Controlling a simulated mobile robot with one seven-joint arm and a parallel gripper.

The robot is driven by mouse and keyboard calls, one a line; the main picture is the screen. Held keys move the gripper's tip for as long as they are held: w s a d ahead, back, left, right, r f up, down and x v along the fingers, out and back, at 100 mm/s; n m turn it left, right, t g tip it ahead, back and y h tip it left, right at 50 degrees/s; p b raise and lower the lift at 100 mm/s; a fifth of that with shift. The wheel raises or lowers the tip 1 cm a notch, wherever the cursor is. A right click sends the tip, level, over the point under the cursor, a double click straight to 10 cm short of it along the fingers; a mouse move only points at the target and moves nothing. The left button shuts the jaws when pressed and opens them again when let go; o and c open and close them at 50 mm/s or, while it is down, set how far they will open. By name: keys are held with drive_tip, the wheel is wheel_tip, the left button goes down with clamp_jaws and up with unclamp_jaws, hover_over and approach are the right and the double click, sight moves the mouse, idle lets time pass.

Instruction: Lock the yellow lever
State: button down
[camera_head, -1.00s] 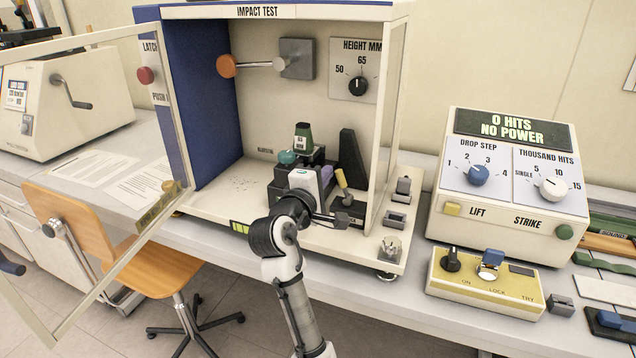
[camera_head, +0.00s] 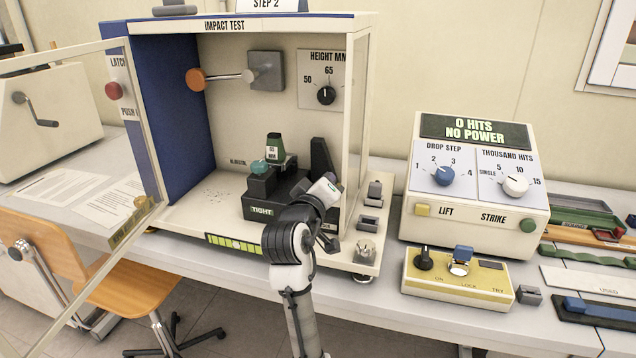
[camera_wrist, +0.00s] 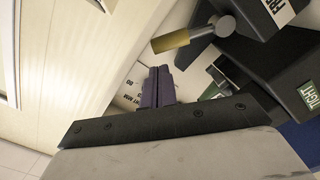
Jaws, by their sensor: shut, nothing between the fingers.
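The yellow lever (camera_wrist: 172,40) shows in the wrist view as a short yellow grip on a round metal pivot, at the side of a dark clamp block (camera_wrist: 265,75). The block carries a FREE label and a TIGHT label. In the head view my wrist hides the lever; the block (camera_head: 262,211) shows its TIGHT label and holds a dark green piece (camera_head: 275,150). My gripper (camera_wrist: 158,86) is shut and empty, apart from the lever in the wrist picture.
The cabinet's clear door (camera_head: 145,140) stands open at left. Its right wall (camera_head: 357,120) is close to my arm. Small fixtures (camera_head: 367,225) stand just right. A control box (camera_head: 475,190) and yellow switch panel (camera_head: 457,284) are further right. A chair (camera_head: 60,250) stands front left.

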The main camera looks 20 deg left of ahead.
drive_tip(key=shift+d+f+m, duration=0.15)
drive_tip(key=shift+d+m, duration=0.45)
drive_tip(key=shift+m, duration=0.2)
